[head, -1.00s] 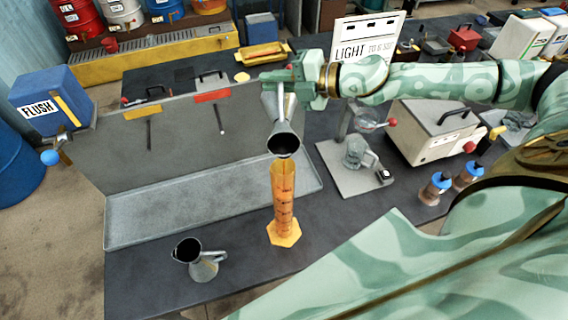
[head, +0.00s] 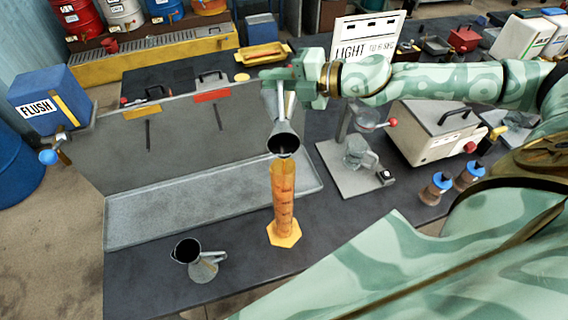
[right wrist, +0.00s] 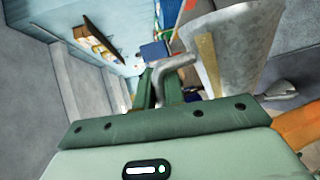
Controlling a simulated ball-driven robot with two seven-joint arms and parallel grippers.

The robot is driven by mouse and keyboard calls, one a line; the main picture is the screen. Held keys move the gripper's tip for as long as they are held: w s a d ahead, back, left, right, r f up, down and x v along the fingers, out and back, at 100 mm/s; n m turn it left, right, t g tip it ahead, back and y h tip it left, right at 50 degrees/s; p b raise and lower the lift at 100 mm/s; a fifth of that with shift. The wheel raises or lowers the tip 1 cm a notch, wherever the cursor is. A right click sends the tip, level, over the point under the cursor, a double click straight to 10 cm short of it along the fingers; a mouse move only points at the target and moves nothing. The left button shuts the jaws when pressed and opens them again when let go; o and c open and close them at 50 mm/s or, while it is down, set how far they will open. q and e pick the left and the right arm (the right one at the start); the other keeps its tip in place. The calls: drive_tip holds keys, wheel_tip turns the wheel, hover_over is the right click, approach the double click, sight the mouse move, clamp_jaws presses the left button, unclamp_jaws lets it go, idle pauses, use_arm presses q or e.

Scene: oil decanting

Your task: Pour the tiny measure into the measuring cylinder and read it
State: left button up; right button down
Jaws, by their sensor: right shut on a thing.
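The orange measuring cylinder (head: 284,198) stands upright on its hexagonal foot on the dark bench. A metal measure (head: 285,137) is tipped mouth-down just above the cylinder's top. My right gripper (head: 283,78) is shut on this measure's handle. In the right wrist view, the measure (right wrist: 232,50) and its bent handle (right wrist: 170,72) show between the fingers of the right gripper (right wrist: 168,90). I cannot make out any liquid stream or the level in the cylinder. My left gripper is not in view.
A grey tray (head: 200,208) with an upright back panel lies left of the cylinder. A plate with a glass jug (head: 356,153), a beige box (head: 436,133) and two blue-capped bottles (head: 437,187) are to the right. The bench front beside the second measure is clear.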

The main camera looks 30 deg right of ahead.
drive_tip(key=shift+s+a+r+b, duration=0.15)
drive_tip(key=shift+s+r+b, duration=0.15)
drive_tip(key=shift+r+b, duration=0.05)
idle(0.7)
